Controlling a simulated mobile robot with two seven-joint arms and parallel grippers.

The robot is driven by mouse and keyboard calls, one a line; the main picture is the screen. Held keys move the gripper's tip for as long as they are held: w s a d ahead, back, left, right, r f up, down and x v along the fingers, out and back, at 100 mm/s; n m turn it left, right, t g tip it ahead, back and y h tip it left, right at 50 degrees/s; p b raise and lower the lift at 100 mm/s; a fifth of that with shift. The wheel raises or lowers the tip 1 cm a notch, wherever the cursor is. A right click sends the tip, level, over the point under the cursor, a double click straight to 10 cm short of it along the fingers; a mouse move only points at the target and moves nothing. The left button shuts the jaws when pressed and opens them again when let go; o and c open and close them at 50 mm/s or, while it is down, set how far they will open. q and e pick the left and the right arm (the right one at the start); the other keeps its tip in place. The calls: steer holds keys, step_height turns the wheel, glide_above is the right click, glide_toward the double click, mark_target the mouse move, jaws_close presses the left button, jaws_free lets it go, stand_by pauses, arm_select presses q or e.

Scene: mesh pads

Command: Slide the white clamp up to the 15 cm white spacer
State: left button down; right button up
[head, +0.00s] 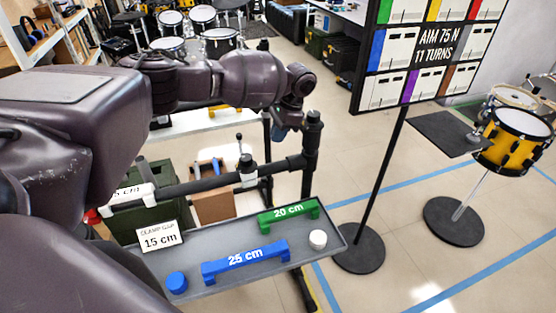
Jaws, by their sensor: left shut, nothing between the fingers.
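The white clamp (248,172) sits around the dark horizontal bar (213,184), left of the upright post, with a black lever sticking up. The white spacer (127,196) lies along the bar's left end; its label reads "5 cm" where it shows, and my arm hides the rest. A stretch of bare bar separates clamp and spacer. My left arm reaches in from the left, above the bar. My left gripper (281,131) is shut and empty near the top of the post, right of and above the clamp; its fingertips barely show. My right gripper is not in view.
A grey tray (220,283) below the bar holds a green 20 cm spacer (289,214), a blue 25 cm spacer (245,262), a white knob (318,239), a blue knob (176,282) and a "clamp gap 15 cm" card (160,237). An upright post (311,155) stands right of the clamp.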

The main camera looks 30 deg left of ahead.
mark_target(245, 161)
arm_select(q)
steer(key=x, duration=0.3)
steer(key=s+x, duration=0.1)
steer(key=x, duration=0.6)
steer(key=shift+s+a+r, duration=0.15)
steer(key=shift+a+r, duration=0.05)
steer(key=shift+a, duration=0.15)
